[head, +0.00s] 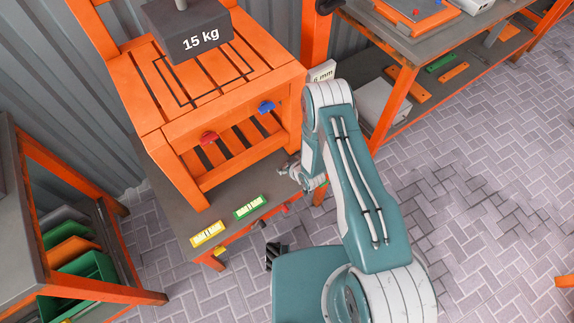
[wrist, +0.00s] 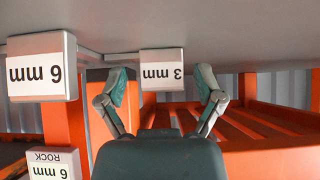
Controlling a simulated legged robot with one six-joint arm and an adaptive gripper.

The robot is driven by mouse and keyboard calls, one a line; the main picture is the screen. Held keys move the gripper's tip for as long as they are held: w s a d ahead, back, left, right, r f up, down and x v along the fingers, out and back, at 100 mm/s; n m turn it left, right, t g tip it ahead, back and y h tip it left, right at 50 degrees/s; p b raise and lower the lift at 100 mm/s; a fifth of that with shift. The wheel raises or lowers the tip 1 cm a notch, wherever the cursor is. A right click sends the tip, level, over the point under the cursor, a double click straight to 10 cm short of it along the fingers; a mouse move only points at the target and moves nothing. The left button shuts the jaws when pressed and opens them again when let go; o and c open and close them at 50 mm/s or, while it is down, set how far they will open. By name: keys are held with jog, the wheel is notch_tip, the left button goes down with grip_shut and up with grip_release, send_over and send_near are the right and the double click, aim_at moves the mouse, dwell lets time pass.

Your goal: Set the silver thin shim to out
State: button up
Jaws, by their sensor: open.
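The wrist view appears upside down, as its labels are inverted. A grey piece labelled "3 mm" (wrist: 162,68), which looks like the silver thin shim, sits against the grey bench surface (wrist: 215,30), near an orange leg. My gripper (wrist: 162,82) is open and empty, with one finger on each side of that label in the picture. I cannot tell how far it is from the label. In the head view my gripper (head: 285,172) is beside the right side of the orange chair-like stand (head: 221,133). I cannot make out the thin shim there.
A larger grey piece labelled "6 mm" (wrist: 42,68) and a "6 mm ROCK" label (wrist: 52,160) are at the left in the wrist view. The stand bears a 15 kg weight (head: 192,32). Yellow (head: 207,234) and green (head: 250,207) levels lie on the platform.

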jog(key=shift+w+a+f, duration=0.1)
jog(key=shift+a, duration=0.15)
jog(key=shift+d, duration=0.1)
grip_shut()
jog(key=shift+s+d, duration=0.5)
jog(key=shift+s, duration=0.3)
jog(key=shift+s+d, duration=0.5)
jog(key=shift+s, duration=0.25)
jog(key=shift+s+d, duration=0.5)
jog(key=shift+s, duration=0.3)
grip_release()
jog(key=shift+d, duration=0.1)
